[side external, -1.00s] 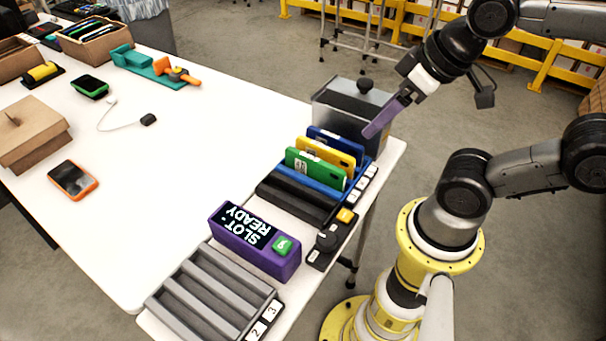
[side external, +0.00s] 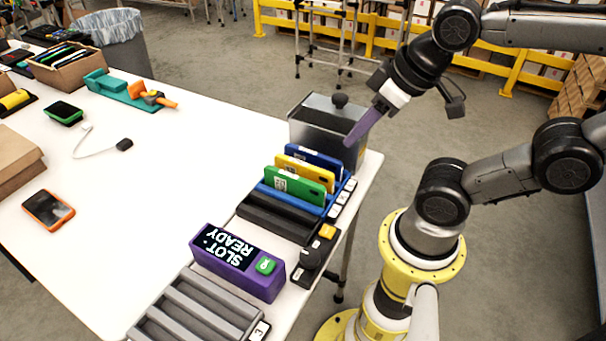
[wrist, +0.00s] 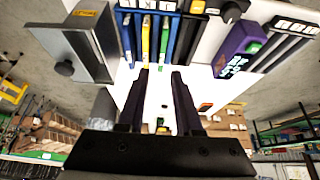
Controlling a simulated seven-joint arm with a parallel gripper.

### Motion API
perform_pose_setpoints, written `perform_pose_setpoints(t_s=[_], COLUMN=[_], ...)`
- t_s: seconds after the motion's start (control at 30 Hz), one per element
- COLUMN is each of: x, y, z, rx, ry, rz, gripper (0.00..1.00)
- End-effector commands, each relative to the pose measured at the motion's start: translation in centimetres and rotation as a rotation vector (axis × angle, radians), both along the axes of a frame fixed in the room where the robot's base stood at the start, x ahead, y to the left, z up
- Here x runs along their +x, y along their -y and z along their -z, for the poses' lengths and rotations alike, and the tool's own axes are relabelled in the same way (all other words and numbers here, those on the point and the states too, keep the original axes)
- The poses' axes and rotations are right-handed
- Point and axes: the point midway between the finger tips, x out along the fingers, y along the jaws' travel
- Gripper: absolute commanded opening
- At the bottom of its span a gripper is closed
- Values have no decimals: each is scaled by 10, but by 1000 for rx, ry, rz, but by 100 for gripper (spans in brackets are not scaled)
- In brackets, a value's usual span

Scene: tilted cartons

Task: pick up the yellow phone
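The yellow phone (side external: 306,167) stands on edge in a blue slotted rack (side external: 290,199), between a blue phone (side external: 316,158) and a green phone (side external: 294,186). In the wrist view the yellow phone (wrist: 146,38) is a thin strip between the blue and green strips. My gripper (side external: 353,140) is above and to the right of the phones in the side view, clear of them. In the wrist view its two purple fingers (wrist: 160,74) are spread apart with nothing between them.
A grey metal bin (side external: 328,130) with a black knob stands just behind the rack. A black rack (side external: 275,217), a purple box reading SLOT READY (side external: 237,262) and a grey slotted tray (side external: 195,310) lie nearer. An orange phone (side external: 48,210) lies on the open white table.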

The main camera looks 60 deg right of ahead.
Motion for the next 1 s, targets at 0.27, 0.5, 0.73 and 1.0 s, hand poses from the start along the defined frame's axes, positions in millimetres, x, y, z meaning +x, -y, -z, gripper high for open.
perform_pose_setpoints(t_s=[0.27,0.5,0.73,1.0], x=[0,19,47,53], y=[0,-8,5,34], z=[0,-3,21,55], rx=[-3,-33,-35,-1], ry=[0,52,70,32], rz=[-5,-146,-156,-20], gripper=[34,34,34,34])
